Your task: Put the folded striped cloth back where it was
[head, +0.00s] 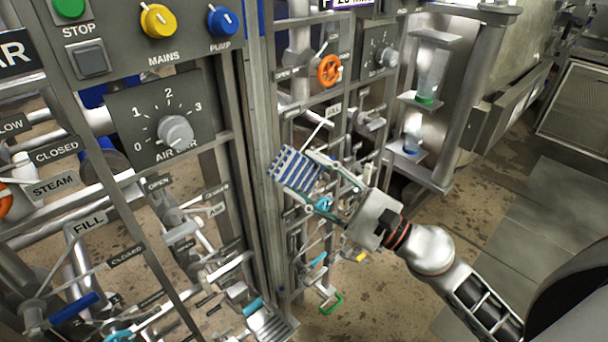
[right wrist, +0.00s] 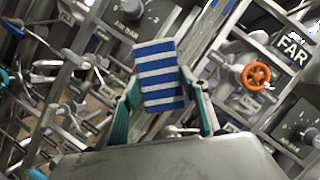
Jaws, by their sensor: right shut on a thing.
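The folded striped cloth (head: 296,169) is blue and white and hangs in the air in front of the valve panel. It also shows in the right wrist view (right wrist: 158,76), upright between the fingers. My right gripper (head: 325,180) is shut on the cloth, with one finger on each side of it. In the right wrist view the gripper (right wrist: 160,100) holds the cloth by its lower part, and its upper part sticks out beyond the fingertips. The spot where the cloth was before cannot be told from these frames.
A metal frame post (head: 262,150) stands close left of the cloth. An orange handwheel (head: 329,70), several valve levers and pipes crowd the panel. Sight glasses on small shelves (head: 428,100) stand at the upper right. The floor (head: 500,200) at right is mostly clear.

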